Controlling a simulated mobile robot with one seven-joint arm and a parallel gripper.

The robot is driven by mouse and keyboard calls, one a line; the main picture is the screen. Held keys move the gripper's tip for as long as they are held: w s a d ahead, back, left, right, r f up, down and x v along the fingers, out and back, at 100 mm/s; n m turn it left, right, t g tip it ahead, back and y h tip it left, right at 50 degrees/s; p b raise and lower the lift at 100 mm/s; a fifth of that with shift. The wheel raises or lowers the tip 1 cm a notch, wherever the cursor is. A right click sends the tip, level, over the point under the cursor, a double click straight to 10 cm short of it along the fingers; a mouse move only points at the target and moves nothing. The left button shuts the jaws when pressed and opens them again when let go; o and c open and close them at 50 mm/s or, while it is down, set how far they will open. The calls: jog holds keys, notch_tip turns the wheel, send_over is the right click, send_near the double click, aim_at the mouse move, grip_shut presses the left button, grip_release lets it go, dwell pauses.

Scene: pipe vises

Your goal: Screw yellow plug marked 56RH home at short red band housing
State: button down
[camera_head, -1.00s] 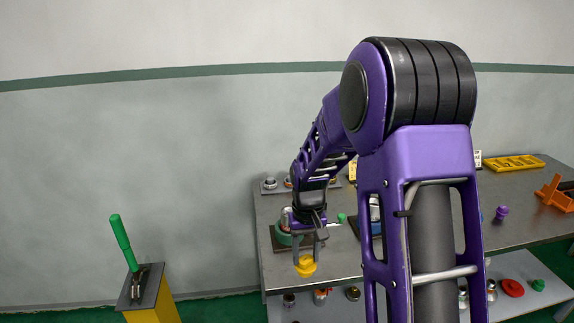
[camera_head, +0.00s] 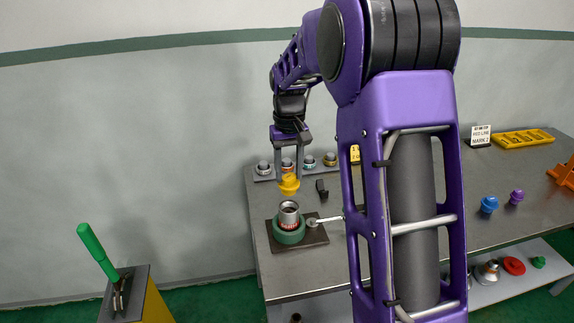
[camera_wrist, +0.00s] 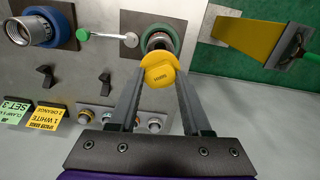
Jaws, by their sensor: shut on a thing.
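My gripper (camera_head: 289,180) is shut on the yellow plug (camera_head: 289,186) and points down. In the wrist view the plug (camera_wrist: 158,76) sits between the fingertips, with small dark lettering upside down, too small to read surely. The grey metal housing (camera_head: 289,208) with a red band stands upright in a green vise ring (camera_head: 289,236). The plug is above its open mouth, apart from it in the head view. In the wrist view the plug hides part of the housing (camera_wrist: 157,40). The vise's lever (camera_wrist: 108,36) with a green knob extends to one side.
A second housing (camera_wrist: 36,30) sits in a blue vise left in the wrist view. Dark clips, signs and a row of small fittings (camera_head: 309,160) lie at the table's back. Blue (camera_head: 489,204) and purple (camera_head: 516,196) plugs stand right. A green-handled lever stand (camera_head: 130,290) is left.

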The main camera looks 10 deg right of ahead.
aim_at(289, 192)
jog(key=shift+s+r, duration=0.1)
jog(key=shift+f+b, duration=0.9)
jog(key=shift+f, duration=1.1)
jog(key=shift+f+b, duration=0.65)
jog(key=shift+f, duration=1)
dwell(0.6)
jog(key=shift+c, duration=1.4)
grip_release()
jog(key=shift+r, duration=0.15)
